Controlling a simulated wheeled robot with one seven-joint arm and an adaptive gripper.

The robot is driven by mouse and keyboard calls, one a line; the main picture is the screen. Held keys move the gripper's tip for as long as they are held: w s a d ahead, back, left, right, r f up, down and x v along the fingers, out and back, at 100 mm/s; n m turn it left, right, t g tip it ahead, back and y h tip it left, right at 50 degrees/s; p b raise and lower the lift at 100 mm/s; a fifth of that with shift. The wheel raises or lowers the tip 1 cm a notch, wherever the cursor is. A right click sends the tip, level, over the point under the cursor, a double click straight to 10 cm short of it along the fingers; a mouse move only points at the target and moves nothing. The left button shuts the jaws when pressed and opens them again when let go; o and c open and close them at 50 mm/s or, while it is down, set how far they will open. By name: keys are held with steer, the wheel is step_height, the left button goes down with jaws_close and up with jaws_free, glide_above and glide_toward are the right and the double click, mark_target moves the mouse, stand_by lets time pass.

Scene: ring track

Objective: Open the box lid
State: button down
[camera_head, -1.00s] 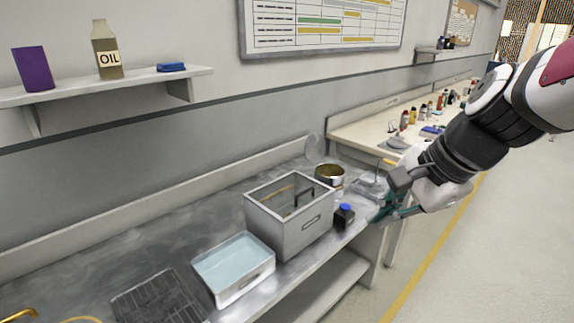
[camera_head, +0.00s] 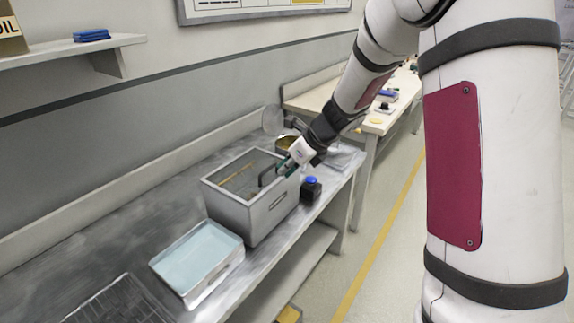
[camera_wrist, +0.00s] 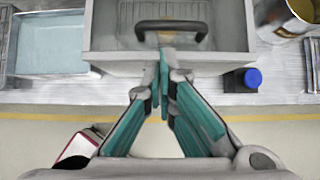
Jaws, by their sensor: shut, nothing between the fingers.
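The grey box (camera_head: 235,208) stands on the metal bench. Its top looks like a see-through lid (camera_head: 232,182) lying flat within the rim, with a dark arched handle (camera_head: 266,175) near the right end. My gripper (camera_head: 284,168) is at that end, close to the handle. In the wrist view the handle (camera_wrist: 190,26) lies across the box, just ahead of my shut, empty gripper (camera_wrist: 163,58). The fingertips overlap the box's near rim in that view. Whether they touch the handle or rim I cannot tell.
A small dark bottle with a blue cap (camera_head: 311,188) stands close beside the box. An open can (camera_head: 287,143) with a raised lid is behind it. A tray of pale blue liquid (camera_head: 197,262) and a dark rack (camera_head: 125,303) are nearer. A wall shelf (camera_head: 75,50) hangs left.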

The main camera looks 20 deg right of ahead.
mark_target(270, 183)
steer(key=shift+b+x, duration=0.35)
steer(key=shift+x, duration=2.45)
steer(key=shift+r, duration=0.1)
